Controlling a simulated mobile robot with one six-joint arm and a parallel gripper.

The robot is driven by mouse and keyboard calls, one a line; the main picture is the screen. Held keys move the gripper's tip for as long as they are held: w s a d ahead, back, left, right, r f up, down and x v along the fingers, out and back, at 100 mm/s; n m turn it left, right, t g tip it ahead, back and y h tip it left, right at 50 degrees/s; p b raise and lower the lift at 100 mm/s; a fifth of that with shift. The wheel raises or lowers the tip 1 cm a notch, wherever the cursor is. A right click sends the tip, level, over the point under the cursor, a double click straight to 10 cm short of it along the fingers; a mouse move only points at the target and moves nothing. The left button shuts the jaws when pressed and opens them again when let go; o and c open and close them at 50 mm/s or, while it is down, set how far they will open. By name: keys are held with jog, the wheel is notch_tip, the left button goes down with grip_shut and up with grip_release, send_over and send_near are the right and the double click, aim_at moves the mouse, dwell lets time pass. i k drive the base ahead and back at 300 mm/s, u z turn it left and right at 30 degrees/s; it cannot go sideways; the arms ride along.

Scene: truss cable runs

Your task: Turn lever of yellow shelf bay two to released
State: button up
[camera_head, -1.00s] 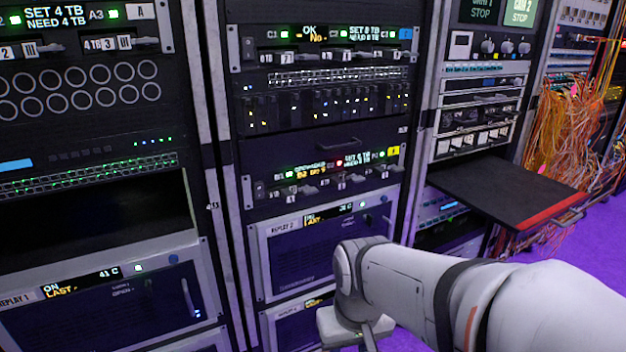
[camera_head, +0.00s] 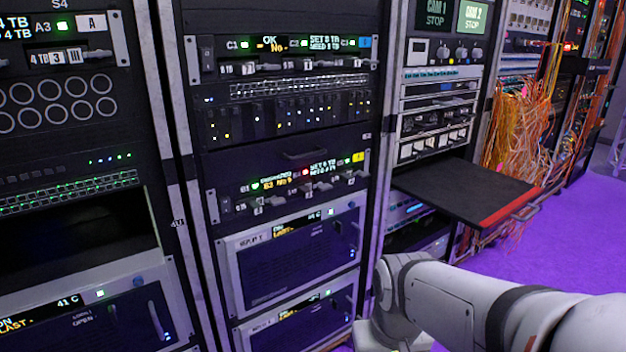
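The yellow-tagged shelf (camera_head: 300,172) is a dark unit in the middle rack, with a yellow tag (camera_head: 358,157) at its right end. Small displays and indicator lights run along its top, with a red light near the middle. Below them is a row of small grey bay levers; the middle lever (camera_head: 303,188), which appears to be bay two, is too small to read its position. My arm (camera_head: 470,300) reaches in from the lower right, below and right of the shelf. My gripper's fingers are not visible.
A similar shelf with a blue tag (camera_head: 365,42) sits higher in the same rack. A black pull-out tray with a red front edge (camera_head: 508,208) juts from the right rack. Orange cables (camera_head: 525,120) hang beyond it. Replay units (camera_head: 290,258) sit below the yellow shelf. Purple floor (camera_head: 570,235) is open at right.

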aim_at(320, 186)
jog(key=u, duration=0.05)
jog(key=i, duration=1)
jog(key=u, duration=1.45)
jog(key=k, duration=1.4)
jog(key=z, duration=0.45)
jog(key=i, duration=1)
jog(key=z, duration=0.05)
